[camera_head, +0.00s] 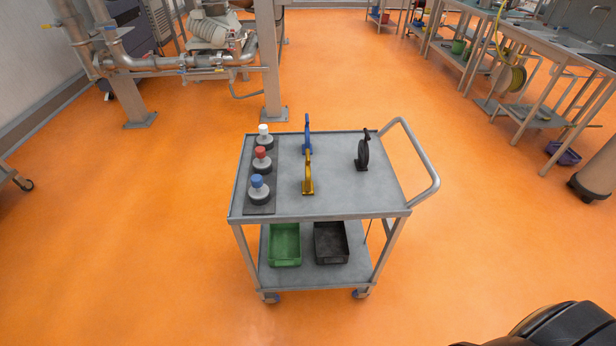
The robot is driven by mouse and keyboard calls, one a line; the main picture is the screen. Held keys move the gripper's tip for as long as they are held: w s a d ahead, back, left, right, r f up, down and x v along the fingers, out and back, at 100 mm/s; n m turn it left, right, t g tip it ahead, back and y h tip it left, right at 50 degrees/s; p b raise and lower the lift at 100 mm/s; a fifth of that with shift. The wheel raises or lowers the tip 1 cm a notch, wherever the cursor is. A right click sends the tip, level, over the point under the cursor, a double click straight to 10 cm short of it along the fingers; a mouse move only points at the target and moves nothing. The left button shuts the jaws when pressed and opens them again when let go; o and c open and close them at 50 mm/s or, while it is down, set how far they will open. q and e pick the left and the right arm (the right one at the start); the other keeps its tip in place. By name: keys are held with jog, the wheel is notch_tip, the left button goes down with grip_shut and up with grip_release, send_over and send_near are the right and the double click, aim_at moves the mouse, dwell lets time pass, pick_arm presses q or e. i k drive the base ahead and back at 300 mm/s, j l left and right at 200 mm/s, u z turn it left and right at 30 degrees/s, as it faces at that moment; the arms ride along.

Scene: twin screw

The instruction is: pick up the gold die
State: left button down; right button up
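The gold die (308,184) stands upright on the top shelf of a grey metal cart (340,206), near the middle of its front half. A blue upright piece (307,136) of similar shape stands behind it, near the back edge. Neither of my grippers shows in the head view.
Bottles with white, red and blue caps (257,182) stand on a dark strip at the cart's left. A green bin (285,246) and a black bin (331,243) sit on the lower shelf. Orange floor around the cart is clear. Benches (540,75) stand at right, pipework (180,62) behind left.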

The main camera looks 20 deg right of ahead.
aim_at(307, 185)
jog(key=u, duration=2.75)
jog(key=z, duration=3.25)
jog(key=i+l, duration=0.1)
jog(key=l, duration=0.3)
jog(key=i+l, duration=0.15)
jog(key=l, duration=0.25)
jog(key=i+l+u, duration=0.1)
jog(key=l, duration=0.3)
jog(key=i+l, duration=0.1)
jog(key=l, duration=0.35)
jog(key=u, duration=1.55)
